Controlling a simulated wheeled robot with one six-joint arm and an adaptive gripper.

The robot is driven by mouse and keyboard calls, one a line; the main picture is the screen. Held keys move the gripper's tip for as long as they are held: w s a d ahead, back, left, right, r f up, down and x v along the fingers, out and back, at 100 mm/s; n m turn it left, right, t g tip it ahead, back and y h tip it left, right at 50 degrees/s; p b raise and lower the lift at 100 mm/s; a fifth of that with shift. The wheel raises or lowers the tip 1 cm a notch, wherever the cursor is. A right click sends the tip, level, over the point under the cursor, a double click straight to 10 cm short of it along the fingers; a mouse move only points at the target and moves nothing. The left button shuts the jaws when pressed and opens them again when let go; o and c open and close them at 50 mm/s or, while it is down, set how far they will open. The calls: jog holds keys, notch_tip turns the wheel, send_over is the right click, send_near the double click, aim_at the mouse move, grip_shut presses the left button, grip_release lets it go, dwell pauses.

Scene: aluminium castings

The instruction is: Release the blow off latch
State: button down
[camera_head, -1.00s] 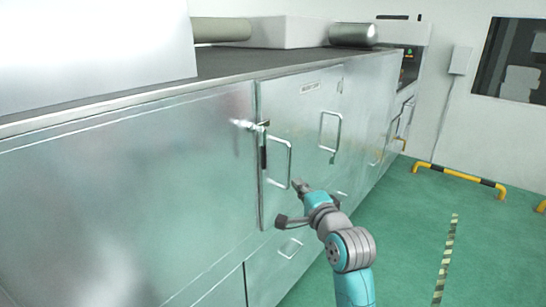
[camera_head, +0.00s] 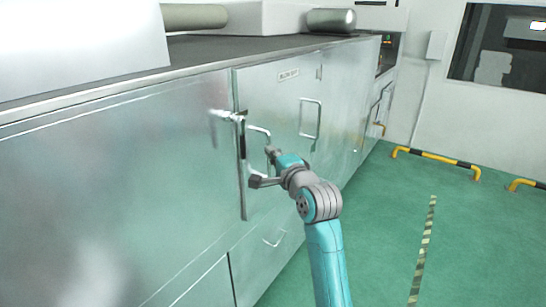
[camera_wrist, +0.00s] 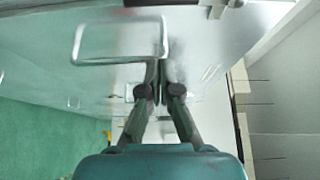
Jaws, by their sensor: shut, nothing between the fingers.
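The blow off latch (camera_head: 226,116) is a silvery lever with a dark upright part, at the upper left edge of a metal cabinet door (camera_head: 285,110). A small label sits at the top of this door. A bar handle (camera_head: 262,131) is right of the latch, and my gripper (camera_head: 271,152) partly hides it. In the wrist view the handle (camera_wrist: 76,42) is a large loop left of my gripper (camera_wrist: 160,66). My gripper is shut and empty, close to the handle; I cannot tell if they touch. Part of the latch (camera_wrist: 216,6) shows at the top edge of the wrist view.
A second door handle (camera_head: 310,118) is further right along the cabinet front. The green floor to the right is open, with a yellow and black barrier (camera_head: 437,160) near the wall.

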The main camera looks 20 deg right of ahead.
aim_at(241, 134)
jog(key=w+a, duration=0.4)
jog(key=shift+w+a, duration=0.15)
dwell(0.4)
jog(key=shift+a, duration=0.1)
dwell(0.4)
